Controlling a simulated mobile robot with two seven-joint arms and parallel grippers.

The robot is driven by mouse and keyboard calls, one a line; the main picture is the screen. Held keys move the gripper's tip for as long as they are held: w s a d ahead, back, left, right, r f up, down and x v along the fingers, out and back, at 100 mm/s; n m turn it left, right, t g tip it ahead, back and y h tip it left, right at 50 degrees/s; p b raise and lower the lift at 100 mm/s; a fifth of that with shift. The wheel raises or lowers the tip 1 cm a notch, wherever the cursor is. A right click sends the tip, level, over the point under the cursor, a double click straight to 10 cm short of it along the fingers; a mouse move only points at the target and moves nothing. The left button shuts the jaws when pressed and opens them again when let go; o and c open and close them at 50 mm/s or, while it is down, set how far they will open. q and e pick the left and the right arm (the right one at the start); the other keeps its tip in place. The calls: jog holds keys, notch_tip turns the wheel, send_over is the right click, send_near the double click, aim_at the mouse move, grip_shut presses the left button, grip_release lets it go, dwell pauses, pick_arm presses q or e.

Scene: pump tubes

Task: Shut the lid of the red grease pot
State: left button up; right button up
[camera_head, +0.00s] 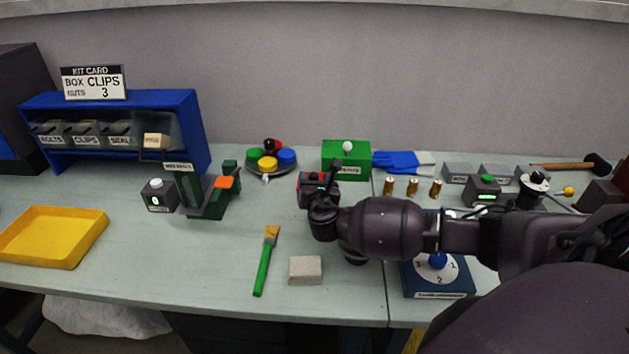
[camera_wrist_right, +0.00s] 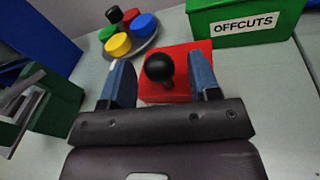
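The red grease pot shows in the right wrist view as a red, square-topped body (camera_wrist_right: 188,60) with a round black knob (camera_wrist_right: 159,68). In the head view, only part of the red pot (camera_head: 305,178) shows, behind my right gripper. My right gripper (camera_wrist_right: 162,82) is open, its two blue fingers spread on either side of the knob with gaps on both sides. In the head view, the gripper (camera_head: 320,190) is foreshortened at the pot. The lid's hinge and any opening are hidden, so I cannot tell how far it stands open. My left gripper is out of view.
A green OFFCUTS box (camera_wrist_right: 245,20) stands just behind the pot. A round tray of coloured caps (camera_head: 271,163) lies back left, and a green stand (camera_head: 207,195) is left. A brush (camera_head: 265,262) and a pale block (camera_head: 305,270) lie in front.

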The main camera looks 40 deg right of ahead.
jog(key=f+v, duration=0.1)
jog(key=v, duration=0.9)
jog(key=shift+s+a+r+p, duration=0.2)
jog(key=shift+s+r+p, duration=0.2)
jog(key=shift+r+p, duration=0.1)
